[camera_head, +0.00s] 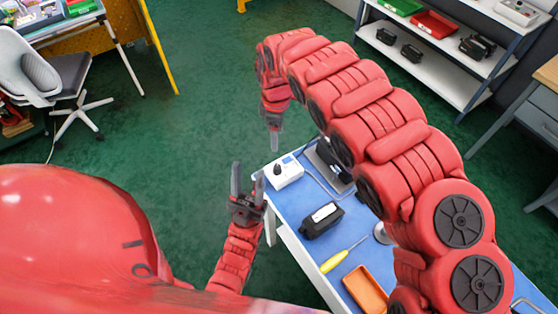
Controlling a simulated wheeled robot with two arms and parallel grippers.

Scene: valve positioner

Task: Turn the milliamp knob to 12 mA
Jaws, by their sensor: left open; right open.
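A small white box (287,174) with a black knob (277,169) and a small blue display (287,160) stands at the far left corner of the blue bench top. The knob's setting and the display reading are too small to make out. My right gripper (275,146) points down above and behind the white box, apart from it. Its fingers are seen nearly edge-on. My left gripper (247,178) is open and empty, fingers up, just left of the box and beside the bench edge.
On the blue bench (291,209) lie a black device (321,220), a yellow screwdriver (338,259) and an orange tray (366,289). Another dark device (333,160) stands behind, partly hidden by my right arm. A shelf (440,62) stands at the back right. Green floor is clear behind the bench.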

